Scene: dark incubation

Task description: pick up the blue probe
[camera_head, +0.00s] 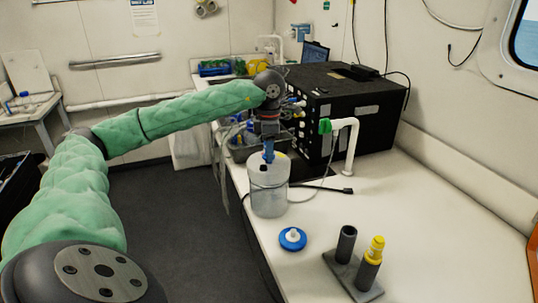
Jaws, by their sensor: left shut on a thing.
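The blue probe (268,150) is a small blue upright piece at the mouth of a whitish cylindrical container (268,199). My left gripper (268,137) is shut on the probe from above. The probe's lower end is at or just inside the container's mouth; I cannot tell how deep. The container stands on the white counter near its left edge. A grey holder (341,270) with two dark tubes stands at the front right; one tube is empty and a yellow probe (376,248) sits in the other. My right gripper is not in view.
A black box (345,115) stands behind and right of the gripper. A white bent pipe (350,145) with a green end is in front of it. A blue and white lid (292,238) lies nearer on the counter (440,220), whose right part is clear. A dark cable lies by the container.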

